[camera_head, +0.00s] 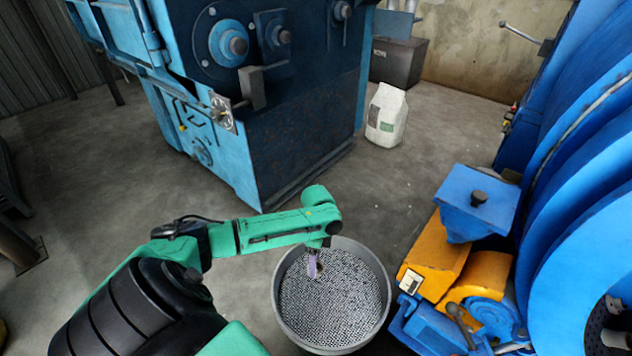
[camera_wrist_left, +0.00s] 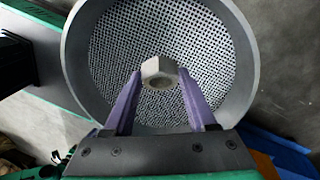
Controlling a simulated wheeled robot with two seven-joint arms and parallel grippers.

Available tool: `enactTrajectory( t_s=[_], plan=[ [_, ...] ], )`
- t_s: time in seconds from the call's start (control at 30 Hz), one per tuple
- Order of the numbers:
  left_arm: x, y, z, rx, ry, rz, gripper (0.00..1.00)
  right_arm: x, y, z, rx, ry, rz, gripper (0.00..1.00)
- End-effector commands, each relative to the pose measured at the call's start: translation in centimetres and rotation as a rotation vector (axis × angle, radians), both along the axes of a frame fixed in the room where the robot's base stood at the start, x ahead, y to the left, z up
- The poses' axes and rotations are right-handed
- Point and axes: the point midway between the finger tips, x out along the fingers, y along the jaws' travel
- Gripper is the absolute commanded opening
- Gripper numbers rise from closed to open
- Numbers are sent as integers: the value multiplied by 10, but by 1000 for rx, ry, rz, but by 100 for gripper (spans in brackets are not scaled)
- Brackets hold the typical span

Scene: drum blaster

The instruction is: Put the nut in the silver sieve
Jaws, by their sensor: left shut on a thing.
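The silver sieve (camera_head: 345,305) is a round grey pan with a perforated bottom, at the lower middle of the head view. It fills most of the left wrist view (camera_wrist_left: 215,45). My left gripper (camera_head: 314,266) points down over the sieve, inside its rim outline. Its two purple fingers (camera_wrist_left: 160,90) are shut on a hexagonal metal nut (camera_wrist_left: 158,70), held between their tips. The nut appears above the mesh; the exact gap to it cannot be told. In the head view the nut is mostly hidden by the fingers. My right gripper is not in view.
A large blue machine (camera_head: 300,120) stands behind the sieve. Blue and yellow machinery (camera_head: 450,260) stands close to the sieve's right side. A white bag (camera_head: 386,115) stands on the floor at the back. Grey floor is clear to the sieve's left.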

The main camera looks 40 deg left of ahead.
Motion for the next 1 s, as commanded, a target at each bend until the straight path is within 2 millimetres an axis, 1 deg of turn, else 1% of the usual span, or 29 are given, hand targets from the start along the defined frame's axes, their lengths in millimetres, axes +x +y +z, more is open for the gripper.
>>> enactTrajectory(
  t_s=[0.03, 0.13, 0.23, 0.3, 0.4, 0.6, 0.63, 0.67, 0.7, 1.0],
  plan=[
    [1, 0, -13, 1, -1, 1, 0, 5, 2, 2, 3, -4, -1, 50],
    [1, 0, -27, 0, -1, 1, 0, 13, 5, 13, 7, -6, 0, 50],
    [1, 0, -46, 0, -1, 1, 0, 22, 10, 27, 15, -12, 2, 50],
    [1, 0, -54, 1, -2, 1, 0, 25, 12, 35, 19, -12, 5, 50],
    [1, 0, -54, 1, -3, 0, 0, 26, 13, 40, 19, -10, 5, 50],
    [1, 0, -55, 1, -2, 0, 0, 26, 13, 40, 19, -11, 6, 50],
    [0, 0, -56, 1, -2, 0, 61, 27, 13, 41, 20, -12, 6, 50],
    [0, 0, -55, 1, -2, 0, 72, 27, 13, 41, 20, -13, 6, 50],
    [0, 0, -55, 1, -2, 0, 87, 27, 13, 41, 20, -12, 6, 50],
    [0, 0, -55, 1, -2, 0, 87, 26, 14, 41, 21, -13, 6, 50]
  ],
)
